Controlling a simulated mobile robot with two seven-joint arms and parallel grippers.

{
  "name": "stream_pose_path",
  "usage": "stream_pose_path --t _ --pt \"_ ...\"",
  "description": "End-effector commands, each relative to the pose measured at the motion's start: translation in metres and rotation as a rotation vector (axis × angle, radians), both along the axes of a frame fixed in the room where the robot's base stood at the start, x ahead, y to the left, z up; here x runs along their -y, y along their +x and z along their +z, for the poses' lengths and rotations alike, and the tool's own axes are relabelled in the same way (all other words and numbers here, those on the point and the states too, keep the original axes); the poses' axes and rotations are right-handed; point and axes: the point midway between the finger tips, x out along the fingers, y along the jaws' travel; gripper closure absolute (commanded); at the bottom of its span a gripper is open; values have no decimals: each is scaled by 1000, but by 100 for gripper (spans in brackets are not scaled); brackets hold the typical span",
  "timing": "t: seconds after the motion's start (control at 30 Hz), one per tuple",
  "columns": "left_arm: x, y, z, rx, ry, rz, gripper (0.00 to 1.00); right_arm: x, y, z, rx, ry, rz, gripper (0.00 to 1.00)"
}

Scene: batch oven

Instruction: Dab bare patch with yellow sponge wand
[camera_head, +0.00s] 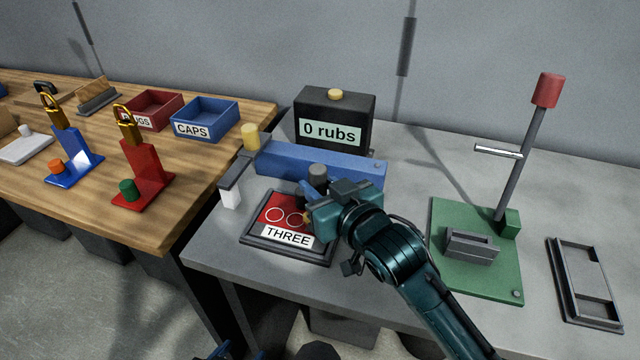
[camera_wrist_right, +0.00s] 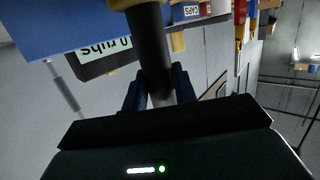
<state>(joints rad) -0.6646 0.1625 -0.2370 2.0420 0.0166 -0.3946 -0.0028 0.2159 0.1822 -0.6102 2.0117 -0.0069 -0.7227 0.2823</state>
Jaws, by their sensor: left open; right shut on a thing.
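My right gripper (camera_head: 312,197) is shut on a dark upright wand (camera_head: 318,171), over the right side of a dark-framed plate (camera_head: 262,243). The wand also shows in the right wrist view (camera_wrist_right: 152,50), with a yellowish end at the top edge. A small yellow bit at its lower end (camera_head: 307,218) shows beside the plate's red panel (camera_head: 272,207). The panel has white ring outlines and a THREE label; its right part is hidden by my gripper. I cannot tell whether the sponge touches it. My left gripper (camera_head: 225,350) barely shows at the bottom edge, open.
Behind the plate lie a long blue block (camera_head: 285,163) and a black box (camera_head: 335,105) reading "0 rubs". A green lever stand (camera_head: 480,275) and dark tray (camera_head: 563,270) are right. The wooden table (camera_head: 180,215) holds bins.

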Motion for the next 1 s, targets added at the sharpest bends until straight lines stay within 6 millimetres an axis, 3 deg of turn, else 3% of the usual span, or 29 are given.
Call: stream_pose_path --t 1.0 --pt "-2 1 -6 -3 -1 10 47 0 0 -9 1 0 0 100"
